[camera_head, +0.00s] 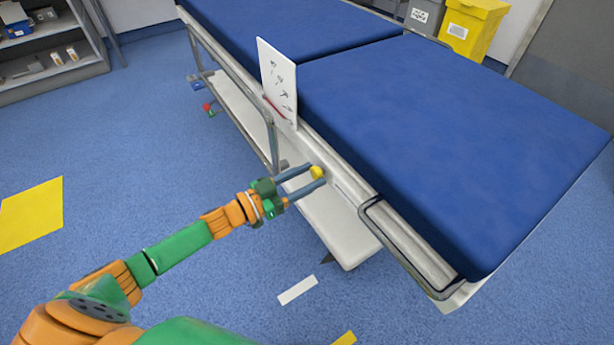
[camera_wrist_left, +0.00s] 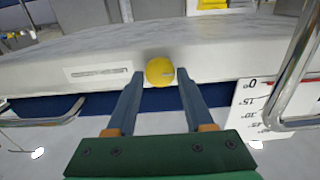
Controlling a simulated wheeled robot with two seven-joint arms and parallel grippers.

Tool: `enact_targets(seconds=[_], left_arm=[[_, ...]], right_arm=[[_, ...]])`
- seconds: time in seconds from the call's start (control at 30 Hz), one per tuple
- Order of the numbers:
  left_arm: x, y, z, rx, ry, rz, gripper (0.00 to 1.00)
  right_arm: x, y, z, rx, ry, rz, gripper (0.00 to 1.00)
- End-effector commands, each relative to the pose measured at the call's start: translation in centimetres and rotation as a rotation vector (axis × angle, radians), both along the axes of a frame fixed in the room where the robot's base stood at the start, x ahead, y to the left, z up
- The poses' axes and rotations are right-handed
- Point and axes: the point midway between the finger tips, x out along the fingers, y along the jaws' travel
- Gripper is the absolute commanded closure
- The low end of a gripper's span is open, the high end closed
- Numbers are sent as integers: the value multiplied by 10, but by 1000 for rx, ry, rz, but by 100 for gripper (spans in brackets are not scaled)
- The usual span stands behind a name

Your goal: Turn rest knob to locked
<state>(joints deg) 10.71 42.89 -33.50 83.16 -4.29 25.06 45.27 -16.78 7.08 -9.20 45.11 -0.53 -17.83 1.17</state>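A round yellow knob (camera_head: 317,172) sits on the pale side rail of the operating table. In the left wrist view the knob (camera_wrist_left: 160,71) has a small mark at its right. My left gripper (camera_head: 315,176) is open, with its two fingers spread to either side of the knob. In the wrist view the fingertips (camera_wrist_left: 160,78) are close to the knob, with small gaps; I cannot tell whether either touches. A white panel with markings (camera_head: 279,82) stands beside the blue mattress and partly shows in the wrist view (camera_wrist_left: 250,103). My right gripper is out of view.
The blue mattress (camera_head: 440,130) lies above the rail. Metal side rails (camera_head: 405,255) jut out on both sides of the knob. A white lower shelf (camera_head: 338,235) lies below.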

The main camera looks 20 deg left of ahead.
Motion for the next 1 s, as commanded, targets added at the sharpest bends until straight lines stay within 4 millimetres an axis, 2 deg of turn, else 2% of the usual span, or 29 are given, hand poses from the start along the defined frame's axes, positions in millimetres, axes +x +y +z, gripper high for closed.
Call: enact_targets(seconds=[0.03, 0.17, 0.57, 0.83, 1.0], left_arm=[[0, 0, 0, 0, 0, 0, 64], [0, 0, 0, 0, 0, 0, 99], [0, 0, 0, 58, -46, 0, 100], [-1, -1, 1, 225, -177, 0, 100], [-1, -1, 0, 352, -275, 1, 100]], right_arm=[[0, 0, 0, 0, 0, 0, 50], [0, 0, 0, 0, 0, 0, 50], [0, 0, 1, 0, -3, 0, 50], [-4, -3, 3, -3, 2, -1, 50], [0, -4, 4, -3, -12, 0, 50]])
